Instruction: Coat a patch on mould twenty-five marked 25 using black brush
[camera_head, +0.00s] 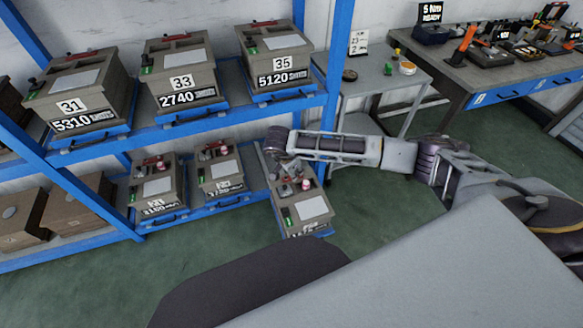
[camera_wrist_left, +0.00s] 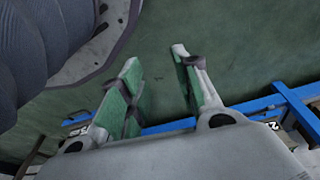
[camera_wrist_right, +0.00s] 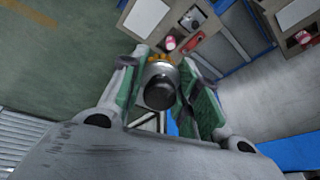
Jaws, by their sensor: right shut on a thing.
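A grey box-shaped mould (camera_head: 311,208) sits pulled forward at the right end of the lower shelf. Its number is too small to read; by its place it looks like 25. It has a pale plate, a green part and a pink-and-white pot on top. In the right wrist view its top (camera_wrist_right: 207,50) is at the upper middle. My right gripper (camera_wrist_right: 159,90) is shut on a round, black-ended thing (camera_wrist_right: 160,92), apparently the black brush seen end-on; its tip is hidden. The gripper is over the mould's back part. My left gripper (camera_wrist_left: 155,75) is open and empty, outside the head view.
Moulds 31 (camera_head: 85,88), 33 (camera_head: 187,68) and 35 (camera_head: 279,47) stand on the upper blue shelf, close above. Two similar moulds (camera_head: 156,191) sit left on the lower shelf. A side table (camera_head: 358,75) and workbench (camera_head: 480,72) stand behind my right arm. The green floor (camera_head: 240,250) in front is clear.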

